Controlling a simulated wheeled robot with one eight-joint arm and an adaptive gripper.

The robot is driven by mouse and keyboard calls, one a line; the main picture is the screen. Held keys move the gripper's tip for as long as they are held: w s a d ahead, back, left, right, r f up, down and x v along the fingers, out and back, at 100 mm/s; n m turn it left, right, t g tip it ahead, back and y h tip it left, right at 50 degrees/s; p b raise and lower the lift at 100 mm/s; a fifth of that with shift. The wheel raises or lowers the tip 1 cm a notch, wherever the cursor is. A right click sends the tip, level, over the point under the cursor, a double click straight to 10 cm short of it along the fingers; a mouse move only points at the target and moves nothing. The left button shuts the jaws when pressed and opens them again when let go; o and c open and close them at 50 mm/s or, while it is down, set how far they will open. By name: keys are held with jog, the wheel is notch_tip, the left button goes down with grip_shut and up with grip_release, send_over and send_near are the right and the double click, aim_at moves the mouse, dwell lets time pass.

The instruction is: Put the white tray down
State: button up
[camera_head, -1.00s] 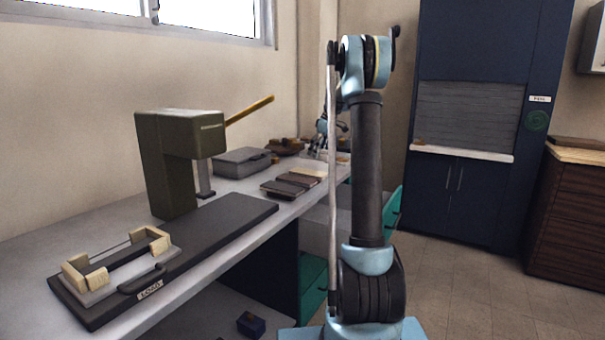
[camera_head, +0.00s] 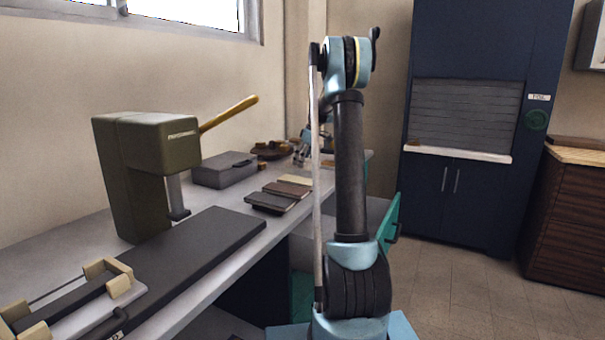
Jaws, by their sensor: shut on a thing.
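My arm stands upright in the middle of the view, and its far end reaches down behind its own links. My gripper (camera_head: 301,157) is small and far off, over the far end of the grey bench (camera_head: 225,262). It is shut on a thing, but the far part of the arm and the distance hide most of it. I cannot make out the white tray's outline clearly, nor whether it touches the bench.
A green press (camera_head: 150,165) with a yellow lever stands on the bench, with a pale wooden frame (camera_head: 110,290) in front. A grey case (camera_head: 224,169), flat books (camera_head: 270,202) and a brown dish (camera_head: 270,150) lie further back. An open teal drawer (camera_head: 392,222) sticks out. The right floor is clear.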

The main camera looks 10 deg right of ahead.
aim_at(304, 169)
jog(key=shift+s+d+f, duration=0.1)
jog(key=shift+f, duration=2.15)
jog(key=o, duration=1)
jog(key=v, duration=1.2)
jog(key=s+a+r+m, duration=0.2)
jog(key=s, duration=1.2)
jog(key=s+a+f+m+h, duration=0.1)
jog(key=s+f+m, duration=0.1)
jog(key=s, duration=0.6)
jog(key=s+a+f+m, duration=0.1)
jog(key=s, duration=0.8)
jog(key=s+f+m, duration=0.2)
jog(key=s+f, duration=0.4)
jog(key=s, duration=0.2)
jog(key=s+f+m+h, duration=0.1)
jog(key=s+f, duration=0.5)
jog(key=s, duration=0.2)
jog(key=s+f+m, duration=0.2)
jog(key=s+f, duration=0.4)
jog(key=s, duration=0.2)
jog(key=shift+d+m+h, duration=0.2)
jog(key=shift+m+h, duration=0.1)
jog(key=shift+h, duration=0.1)
